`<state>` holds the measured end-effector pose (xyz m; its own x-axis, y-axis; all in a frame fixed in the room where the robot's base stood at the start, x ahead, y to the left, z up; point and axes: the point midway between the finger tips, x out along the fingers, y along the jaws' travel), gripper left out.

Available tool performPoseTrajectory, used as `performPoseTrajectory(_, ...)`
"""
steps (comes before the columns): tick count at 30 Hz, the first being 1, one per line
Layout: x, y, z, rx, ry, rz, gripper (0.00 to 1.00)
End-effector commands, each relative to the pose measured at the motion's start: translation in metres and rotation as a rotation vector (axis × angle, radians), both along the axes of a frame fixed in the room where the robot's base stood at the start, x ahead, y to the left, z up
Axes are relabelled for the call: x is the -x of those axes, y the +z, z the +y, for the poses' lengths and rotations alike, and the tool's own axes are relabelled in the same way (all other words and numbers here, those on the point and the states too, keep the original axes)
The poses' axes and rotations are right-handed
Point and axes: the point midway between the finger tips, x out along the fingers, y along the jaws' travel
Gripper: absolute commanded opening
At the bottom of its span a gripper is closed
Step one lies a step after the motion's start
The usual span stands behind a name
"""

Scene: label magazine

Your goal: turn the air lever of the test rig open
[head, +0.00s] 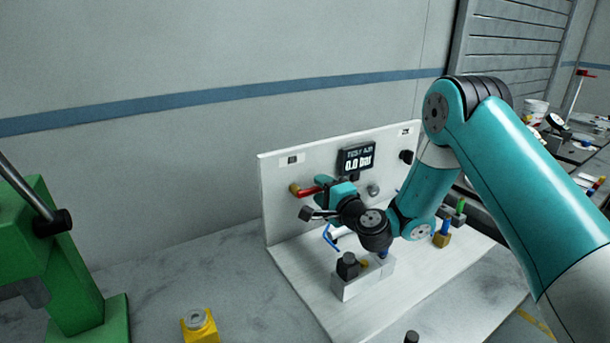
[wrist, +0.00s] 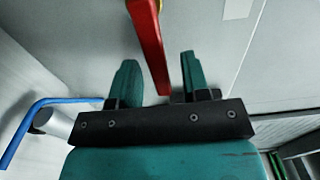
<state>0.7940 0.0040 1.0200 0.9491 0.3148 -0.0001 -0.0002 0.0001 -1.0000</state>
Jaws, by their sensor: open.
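The red air lever (head: 306,191) sits on the upright white panel of the test rig (head: 278,222), left of the display. It extends to the right from a brass-coloured fitting (head: 294,189). My gripper (head: 326,190) is at the lever's right end and partly hides it. In the wrist view the red lever (wrist: 149,42) reaches down between the two teal fingers of my gripper (wrist: 160,72). The fingers are open, with a visible gap on each side of the lever. The dark display (head: 357,160) reads "TEST AIR 0.0 bar".
A blue hose (wrist: 52,101) runs left of my gripper in the wrist view. A white block with a black knob (head: 347,266) stands on the rig base below my arm. A green press (head: 50,265) and a yellow block (head: 199,326) are at the left.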

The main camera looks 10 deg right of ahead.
Motion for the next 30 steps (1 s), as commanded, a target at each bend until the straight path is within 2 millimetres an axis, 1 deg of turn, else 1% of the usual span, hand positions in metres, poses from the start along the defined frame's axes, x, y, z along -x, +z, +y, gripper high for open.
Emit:
performPoseTrajectory(4,-0.003,0.001,-0.002,-0.001,-0.006,0.000,0.43)
performPoseTrajectory(12,-0.004,-0.001,0.001,0.000,-0.003,0.000,0.43)
performPoseTrajectory(13,-0.004,-0.001,0.001,0.000,-0.003,0.000,0.38)
performPoseTrajectory(14,-0.004,-0.001,0.001,0.000,-0.003,0.000,0.31)
performPoseTrajectory(15,-0.004,-0.001,0.001,0.000,-0.003,0.000,0.22)
performPoseTrajectory(18,-0.004,0.000,0.000,0.000,-0.004,0.000,0.00)
performPoseTrajectory(26,-0.005,0.000,-0.004,0.006,-0.009,-0.002,0.00)
performPoseTrajectory(30,-0.011,0.003,-0.014,0.035,-0.021,-0.011,0.00)
